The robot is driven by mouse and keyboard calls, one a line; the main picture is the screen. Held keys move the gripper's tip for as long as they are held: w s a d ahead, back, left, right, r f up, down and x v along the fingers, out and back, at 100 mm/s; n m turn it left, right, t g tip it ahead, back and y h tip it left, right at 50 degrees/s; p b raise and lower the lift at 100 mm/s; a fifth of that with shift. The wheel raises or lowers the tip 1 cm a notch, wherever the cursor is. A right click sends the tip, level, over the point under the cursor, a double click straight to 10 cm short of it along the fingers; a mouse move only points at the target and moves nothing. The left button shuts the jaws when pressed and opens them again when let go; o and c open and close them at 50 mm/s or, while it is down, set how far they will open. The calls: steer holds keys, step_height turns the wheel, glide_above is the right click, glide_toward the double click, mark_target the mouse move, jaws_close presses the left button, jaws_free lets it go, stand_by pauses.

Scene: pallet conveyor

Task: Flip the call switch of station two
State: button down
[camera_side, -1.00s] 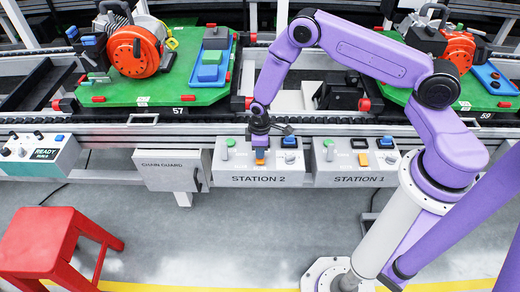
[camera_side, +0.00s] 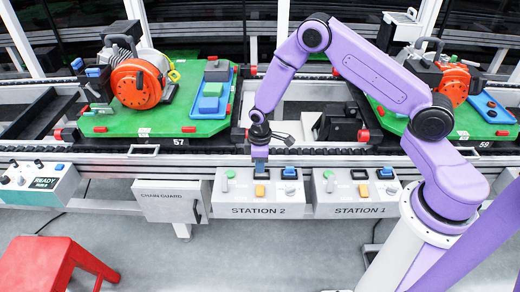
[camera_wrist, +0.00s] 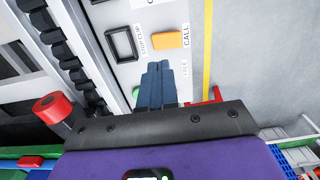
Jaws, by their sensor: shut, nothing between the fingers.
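The station 2 box (camera_side: 233,197) is a light grey panel on the front of the conveyor. Its orange call switch (camera_side: 260,190) sits near the middle of its top face. In the wrist view the orange switch (camera_wrist: 172,40) lies beside the word CALL. My gripper (camera_side: 260,170) is shut and empty, just behind and above the orange switch, apparently clear of it. In the wrist view its closed blue-grey fingertips (camera_wrist: 160,68) end short of the switch. I cannot tell which way the switch is tilted.
The station 2 box also has a green knob (camera_side: 229,174) and a blue button (camera_side: 289,171). The similar station 1 box (camera_side: 330,200) stands directly to the right. Behind, pallet 57 (camera_side: 205,128) rests on the conveyor. A red stool (camera_side: 50,268) stands front left.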

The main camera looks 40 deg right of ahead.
step_height(320, 180, up, 6)
steer(key=shift+w+d, duration=0.35)
steer(key=shift+r, duration=0.1)
